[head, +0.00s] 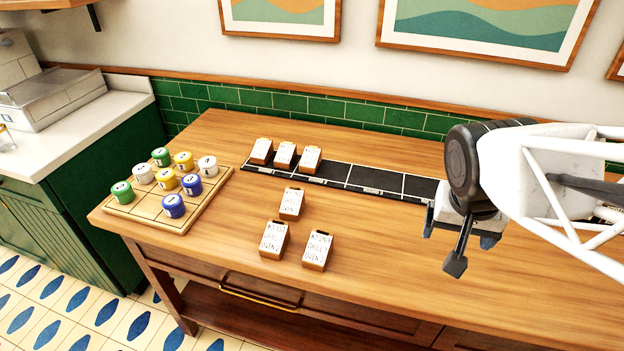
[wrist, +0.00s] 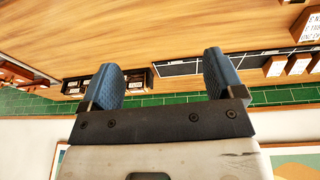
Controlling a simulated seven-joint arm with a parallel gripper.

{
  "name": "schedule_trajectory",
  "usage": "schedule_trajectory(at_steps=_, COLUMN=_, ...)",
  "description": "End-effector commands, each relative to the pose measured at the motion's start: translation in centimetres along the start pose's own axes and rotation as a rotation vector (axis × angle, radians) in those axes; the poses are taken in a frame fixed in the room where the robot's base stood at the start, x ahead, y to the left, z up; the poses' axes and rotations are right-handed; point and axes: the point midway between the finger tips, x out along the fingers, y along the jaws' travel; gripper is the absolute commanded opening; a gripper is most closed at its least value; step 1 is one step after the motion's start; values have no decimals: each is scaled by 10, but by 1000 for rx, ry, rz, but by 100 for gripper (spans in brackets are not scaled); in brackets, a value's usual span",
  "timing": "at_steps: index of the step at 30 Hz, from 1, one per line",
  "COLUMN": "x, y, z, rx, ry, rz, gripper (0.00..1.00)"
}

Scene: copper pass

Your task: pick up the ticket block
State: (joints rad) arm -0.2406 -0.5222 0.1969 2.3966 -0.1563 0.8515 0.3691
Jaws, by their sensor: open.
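Several ticket blocks, brown with white written faces, are on the wooden counter. Three loose ones stand at the front: one nearer the rail (head: 291,204), one at front left (head: 274,240) and one at front right (head: 318,251). Three more stand side by side at the left end of the black rail: left (head: 261,151), middle (head: 284,155) and right (head: 309,159). My gripper (head: 442,245) is open and empty, above the counter to the right of all of these. In the wrist view, its blue fingers (wrist: 160,75) are spread, with no block between them.
The black rail (head: 376,181) has empty slots right of its blocks. A wooden board (head: 134,222) with several coloured numbered pots stands at left. Small dark-and-brown items (wrist: 138,80) show beyond my fingers in the wrist view. The green tiled wall (head: 290,102) bounds the back.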

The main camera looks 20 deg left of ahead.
Motion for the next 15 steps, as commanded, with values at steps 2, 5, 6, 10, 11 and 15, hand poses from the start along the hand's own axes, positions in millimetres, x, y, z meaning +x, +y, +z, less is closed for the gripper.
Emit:
schedule_trajectory(at_steps=2, x=5, y=-16, z=-8, rx=-6, ry=4, rz=3, gripper=87)
schedule_trajectory(at_steps=5, x=11, y=-35, z=-17, rx=-6, ry=12, rz=8, gripper=87)
schedule_trajectory(at_steps=6, x=14, y=-43, z=-20, rx=-6, ry=15, rz=9, gripper=87)
schedule_trajectory(at_steps=10, x=23, y=-71, z=-29, rx=-7, ry=27, rz=13, gripper=87)
schedule_trajectory(at_steps=11, x=25, y=-77, z=-31, rx=-8, ry=30, rz=14, gripper=87)
schedule_trajectory(at_steps=15, x=35, y=-109, z=-38, rx=-10, ry=45, rz=14, gripper=87)
